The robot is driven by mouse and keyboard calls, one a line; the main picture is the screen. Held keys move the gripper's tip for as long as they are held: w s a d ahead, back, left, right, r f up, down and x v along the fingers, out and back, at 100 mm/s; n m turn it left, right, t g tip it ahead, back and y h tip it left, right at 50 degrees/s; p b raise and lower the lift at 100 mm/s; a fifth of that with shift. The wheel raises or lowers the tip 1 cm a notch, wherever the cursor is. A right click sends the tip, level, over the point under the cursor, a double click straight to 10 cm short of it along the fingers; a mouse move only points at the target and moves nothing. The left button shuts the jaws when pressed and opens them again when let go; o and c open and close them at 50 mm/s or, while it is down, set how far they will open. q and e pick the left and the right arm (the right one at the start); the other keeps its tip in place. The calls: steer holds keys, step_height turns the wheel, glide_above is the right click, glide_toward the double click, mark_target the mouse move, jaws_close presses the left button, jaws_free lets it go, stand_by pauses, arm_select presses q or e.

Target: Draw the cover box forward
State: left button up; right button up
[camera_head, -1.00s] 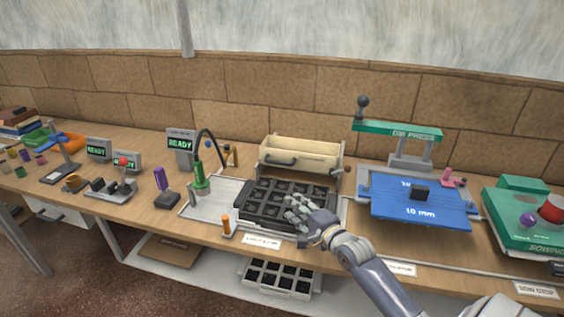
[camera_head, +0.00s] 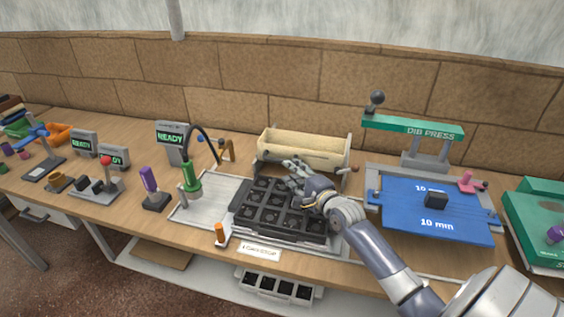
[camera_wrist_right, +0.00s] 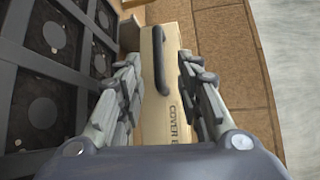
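The cover box (camera_head: 318,148) is a cream box with a dark handle, standing at the back of the table behind the black tray. In the right wrist view the cover box (camera_wrist_right: 163,118) shows its lettered front and its dark handle (camera_wrist_right: 160,60) between my fingers. My right gripper (camera_head: 292,172) is above the back of the tray, close in front of the box. In the right wrist view my right gripper (camera_wrist_right: 157,65) is open, with its fingers apart on either side of the handle and no clear contact. My left gripper is not in view.
The black tray (camera_head: 236,222) with several square cells lies just in front of the box. A green tool with a curved hose (camera_head: 190,178) stands left of it. The green DIB PRESS (camera_head: 414,130) with a blue plate (camera_head: 400,212) stands right.

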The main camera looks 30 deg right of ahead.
mark_target(281, 162)
steer(key=w, duration=0.3)
steer(key=w+f, duration=0.1)
steer(key=shift+w+d, duration=0.4)
steer(key=shift+w, duration=1.05)
steer(key=shift+w+f, duration=0.2)
steer(key=shift+w, duration=0.05)
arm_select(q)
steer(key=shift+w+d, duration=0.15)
arm_select(e)
jaws_close()
